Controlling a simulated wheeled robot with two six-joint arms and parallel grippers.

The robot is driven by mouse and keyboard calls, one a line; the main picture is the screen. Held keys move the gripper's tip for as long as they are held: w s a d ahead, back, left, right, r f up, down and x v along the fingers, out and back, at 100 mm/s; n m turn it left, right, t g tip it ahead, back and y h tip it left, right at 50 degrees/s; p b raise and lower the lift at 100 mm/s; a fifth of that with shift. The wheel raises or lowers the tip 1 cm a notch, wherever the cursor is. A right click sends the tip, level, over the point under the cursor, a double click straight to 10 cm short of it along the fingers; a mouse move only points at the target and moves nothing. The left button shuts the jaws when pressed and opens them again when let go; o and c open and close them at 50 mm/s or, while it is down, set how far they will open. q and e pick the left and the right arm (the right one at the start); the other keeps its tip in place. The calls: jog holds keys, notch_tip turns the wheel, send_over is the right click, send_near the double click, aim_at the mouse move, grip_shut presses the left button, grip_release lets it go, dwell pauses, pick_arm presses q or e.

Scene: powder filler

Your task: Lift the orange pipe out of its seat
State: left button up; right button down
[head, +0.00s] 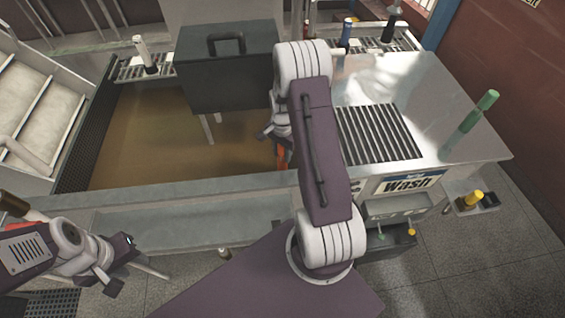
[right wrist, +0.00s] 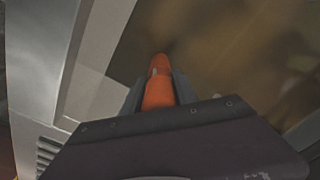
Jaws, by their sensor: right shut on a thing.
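The orange pipe (right wrist: 159,88) points away from me between the two dark fingers of my right gripper (right wrist: 158,92) in the right wrist view. The fingers are shut on it, one on each side. Its far end shows over a blurred brown surface. In the head view a small part of the orange pipe (head: 282,156) shows beside my right arm, which hides most of it and the gripper. I cannot see its seat or tell whether the pipe touches it. My left gripper (head: 122,268) is at the lower left of the head view, away from the pipe; its finger opening is unclear.
A brown-floored basin (head: 135,135) lies left of the pipe, with a dark box (head: 225,70) over its back. A metal edge (right wrist: 92,65) runs close left of the pipe.

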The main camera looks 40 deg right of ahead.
jog(key=shift+r, duration=0.1)
notch_tip(320, 180, up, 10)
jog(key=shift+f+b, duration=0.1)
jog(key=shift+b, duration=0.35)
